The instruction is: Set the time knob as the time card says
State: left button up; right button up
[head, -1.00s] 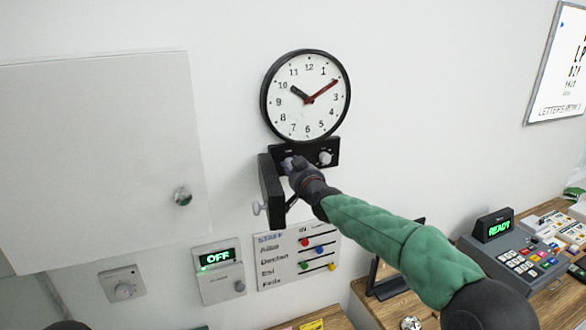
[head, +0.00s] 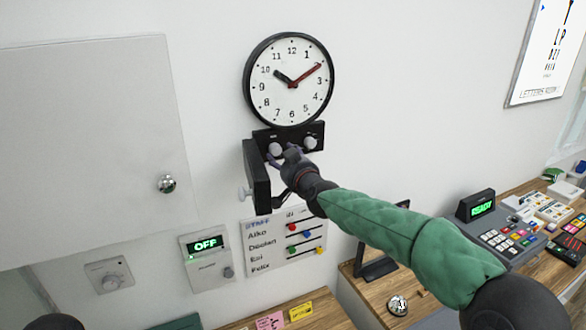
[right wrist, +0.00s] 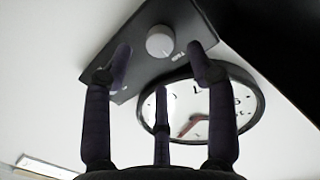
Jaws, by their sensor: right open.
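The black panel (head: 303,130) under the wall clock (head: 289,80) carries two pale round knobs, a left knob (head: 276,149) and a right knob (head: 310,143). The clock's black hand points near 10 and its red hand near 2. My right gripper (head: 283,156) is open at the left knob, just below and right of it. In the right wrist view a knob (right wrist: 160,42) lies between the spread fingertips, apart from them; its small label is too blurred to read surely. I cannot make out a time card. My left gripper is out of view.
A staff board (head: 284,245), an OFF switch box (head: 207,258) and a white cabinet (head: 90,140) are on the wall. Pink and yellow notes (head: 301,312) and a READY register (head: 500,225) stand below.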

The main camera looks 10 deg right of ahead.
jog(key=s+d, duration=0.1)
jog(key=s, duration=0.6)
jog(key=shift+r, duration=0.2)
